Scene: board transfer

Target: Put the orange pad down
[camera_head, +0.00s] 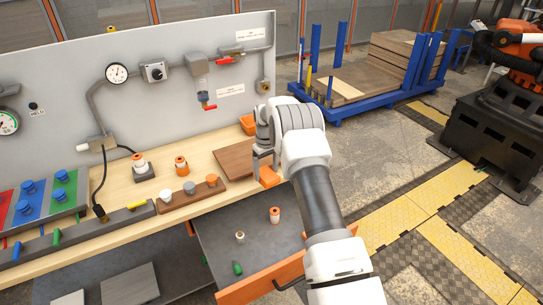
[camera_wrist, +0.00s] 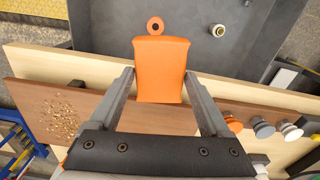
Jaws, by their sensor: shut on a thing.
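The orange pad (camera_head: 269,178) is held at the end of my gripper (camera_head: 264,160), near the front edge of the bench. In the wrist view the orange pad (camera_wrist: 160,66) sits between the two fingertips of my gripper (camera_wrist: 160,78), which is shut on it. Below it is a brown board (camera_head: 232,162) lying on the bench. The brown board (camera_wrist: 50,98) has a patch of light crumbs on it in the wrist view. I cannot tell whether the pad touches the board. Part of the board is hidden behind my arm.
An open drawer (camera_head: 222,250) below the bench holds an orange-and-white piece (camera_head: 274,215), a pale knob (camera_head: 240,237) and a green piece (camera_head: 237,268). A brown strip (camera_head: 172,206) with several knobs lies left of the board. An orange bin (camera_head: 248,123) stands behind it.

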